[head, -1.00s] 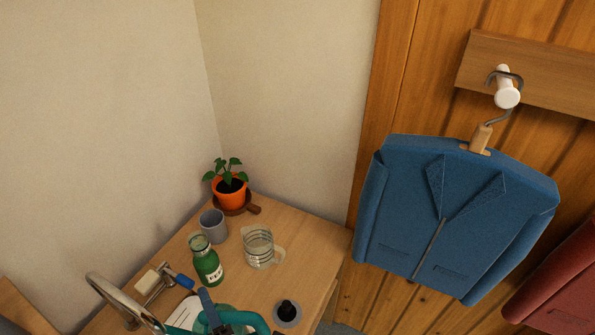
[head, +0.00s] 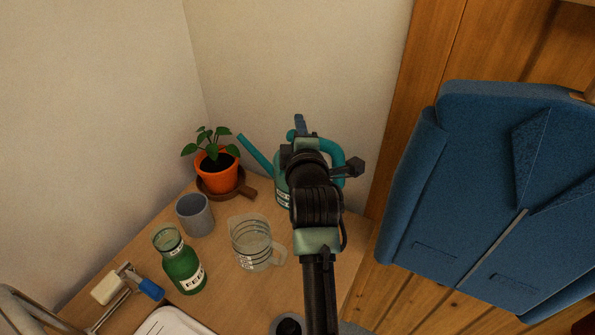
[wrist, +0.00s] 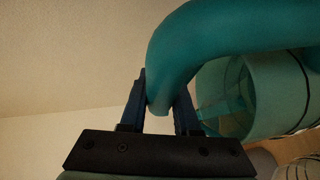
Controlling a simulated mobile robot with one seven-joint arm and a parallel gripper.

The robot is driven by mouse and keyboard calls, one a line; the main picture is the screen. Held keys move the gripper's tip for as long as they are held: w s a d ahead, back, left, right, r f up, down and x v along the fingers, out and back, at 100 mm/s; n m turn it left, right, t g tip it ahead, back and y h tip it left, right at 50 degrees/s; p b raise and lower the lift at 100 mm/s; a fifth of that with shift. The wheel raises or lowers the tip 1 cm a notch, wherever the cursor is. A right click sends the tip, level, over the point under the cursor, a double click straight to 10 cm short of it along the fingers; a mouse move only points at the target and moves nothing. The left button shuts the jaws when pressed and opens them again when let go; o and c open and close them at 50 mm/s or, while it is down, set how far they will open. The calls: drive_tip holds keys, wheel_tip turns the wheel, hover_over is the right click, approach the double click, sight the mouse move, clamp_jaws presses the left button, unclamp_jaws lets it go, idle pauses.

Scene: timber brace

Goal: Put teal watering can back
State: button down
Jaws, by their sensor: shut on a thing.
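The teal watering can (head: 283,190) is at the back right of the wooden table in the head view, spout pointing up and left toward the plant. My arm covers much of its body. Its handle (head: 340,154) shows to the right of my wrist. In the wrist view the thick teal handle (wrist: 215,32) passes between the blue fingers of my gripper (wrist: 160,98), and the open can body (wrist: 230,95) is on the right. My gripper (head: 300,124) is shut on the handle. Whether the can's base touches the table is hidden.
A potted plant (head: 216,170) on a brown saucer, a grey mug (head: 194,215), a measuring jug (head: 250,240) and a green bottle (head: 180,265) stand left of my arm. A blue jacket (head: 480,200) hangs at right. Walls close in behind the table.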

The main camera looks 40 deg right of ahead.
drive_tip(key=f, duration=1)
drive_tip(key=shift+w+d+f+b, duration=0.25)
drive_tip(key=shift+d+b, duration=0.05)
drive_tip(key=shift+b, duration=0.05)
drive_tip(key=shift+f, duration=0.15)
drive_tip(key=c, duration=0.6)
unclamp_jaws()
drive_tip(key=shift+c, duration=0.2)
